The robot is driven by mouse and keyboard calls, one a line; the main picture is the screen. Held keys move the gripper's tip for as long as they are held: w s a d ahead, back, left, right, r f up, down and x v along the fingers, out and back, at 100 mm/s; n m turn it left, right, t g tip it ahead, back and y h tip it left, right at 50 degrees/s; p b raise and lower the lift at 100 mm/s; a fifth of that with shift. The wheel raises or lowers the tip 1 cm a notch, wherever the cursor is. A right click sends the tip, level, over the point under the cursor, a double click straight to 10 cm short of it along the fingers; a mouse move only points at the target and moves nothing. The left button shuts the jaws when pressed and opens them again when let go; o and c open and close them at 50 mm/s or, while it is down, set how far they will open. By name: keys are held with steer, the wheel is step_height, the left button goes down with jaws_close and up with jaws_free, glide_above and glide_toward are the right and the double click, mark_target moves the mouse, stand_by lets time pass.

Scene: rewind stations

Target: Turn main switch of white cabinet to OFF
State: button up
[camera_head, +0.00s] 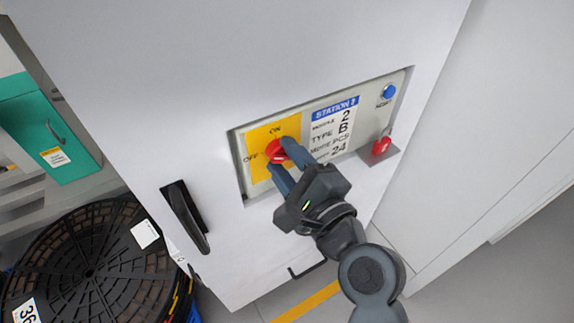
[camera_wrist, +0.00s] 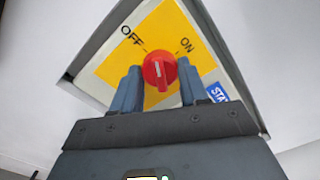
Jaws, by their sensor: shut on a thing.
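The white cabinet (camera_head: 130,70) fills the middle of the head view. Its recessed panel carries a yellow plate (camera_head: 260,135) with a red main switch (camera_head: 275,150), ON printed above it and OFF to its left. In the wrist view the red switch (camera_wrist: 160,71) shows between the fingers, with OFF at upper left and ON at upper right. Its white mark looks roughly upright there, between the two labels; the exact setting is hard to tell. My gripper (camera_head: 281,158) is shut on the switch, one finger on each side, hiding part of it in the head view.
Right of the switch are a station label (camera_head: 333,125), a blue button (camera_head: 389,91) and a red item (camera_head: 381,146) on a small ledge. A black door handle (camera_head: 185,215) juts out at lower left. Black reels (camera_head: 85,265) and a teal box (camera_head: 50,130) stand left.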

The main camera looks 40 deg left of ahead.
steer(key=n+b, duration=0.3)
steer(key=n, duration=0.3)
steer(key=shift+f, duration=0.15)
stand_by(0.4)
steer(key=o, duration=1.1)
steer(key=shift+c, duration=0.2)
steer(key=shift+d+f, duration=0.1)
